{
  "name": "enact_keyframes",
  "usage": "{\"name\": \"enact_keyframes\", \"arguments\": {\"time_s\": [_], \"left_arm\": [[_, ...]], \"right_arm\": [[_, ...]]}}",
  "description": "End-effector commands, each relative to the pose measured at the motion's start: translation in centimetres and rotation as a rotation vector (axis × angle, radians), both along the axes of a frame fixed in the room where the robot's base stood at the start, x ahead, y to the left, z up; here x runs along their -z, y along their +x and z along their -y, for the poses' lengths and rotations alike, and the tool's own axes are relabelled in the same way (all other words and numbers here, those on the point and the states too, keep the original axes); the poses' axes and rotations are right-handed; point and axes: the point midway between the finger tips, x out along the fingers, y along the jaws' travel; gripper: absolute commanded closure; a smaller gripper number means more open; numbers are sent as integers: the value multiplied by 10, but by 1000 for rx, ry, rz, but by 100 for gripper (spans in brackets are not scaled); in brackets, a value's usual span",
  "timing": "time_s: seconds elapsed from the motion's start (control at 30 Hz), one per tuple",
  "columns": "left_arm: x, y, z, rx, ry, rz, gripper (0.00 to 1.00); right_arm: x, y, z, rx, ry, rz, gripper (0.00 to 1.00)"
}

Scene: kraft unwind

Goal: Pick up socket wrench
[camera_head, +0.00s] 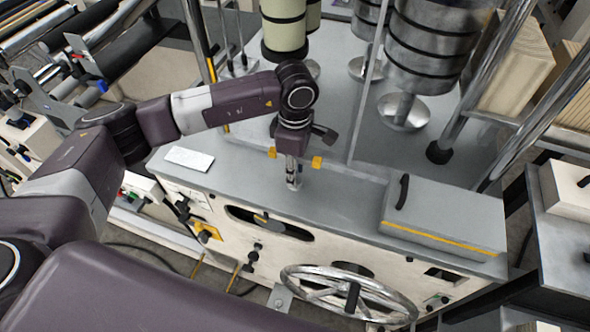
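My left arm comes in from the left, and its gripper (293,183) points down at the grey top of the machine (350,190), near the front edge. Orange-yellow pieces show on both sides of the gripper. Its fingertips are small and blend with a silvery part at the surface, so I cannot tell whether they are open or shut. I cannot clearly make out a socket wrench; the spot under the gripper is partly hidden by it. My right gripper is not in view.
A grey lidded box (445,215) with a black handle stands right on the machine top. A white sheet (189,158) lies left. Metal rollers (433,45) and a cream cylinder (284,28) stand behind. A handwheel (348,292) is on the front face.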

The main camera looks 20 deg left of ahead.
Motion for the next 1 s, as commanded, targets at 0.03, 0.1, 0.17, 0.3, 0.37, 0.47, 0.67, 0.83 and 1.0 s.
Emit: {"name": "enact_keyframes", "arguments": {"time_s": [0.03,0.1,0.17,0.3,0.37,0.47,0.67,0.83,1.0], "left_arm": [[2,0,0,0,1,-1,71],[4,0,0,0,1,1,71],[4,0,0,0,1,2,71],[4,0,0,0,0,1,75],[4,0,0,0,0,1,82],[4,0,0,0,0,1,93],[4,0,0,0,0,1,100],[3,1,0,0,0,3,100],[0,1,0,0,-1,3,100]], "right_arm": [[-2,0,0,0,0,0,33],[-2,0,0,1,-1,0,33],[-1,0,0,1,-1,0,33],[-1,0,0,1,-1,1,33],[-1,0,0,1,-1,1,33],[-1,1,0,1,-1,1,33],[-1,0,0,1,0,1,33],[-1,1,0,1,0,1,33],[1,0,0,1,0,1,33]]}}
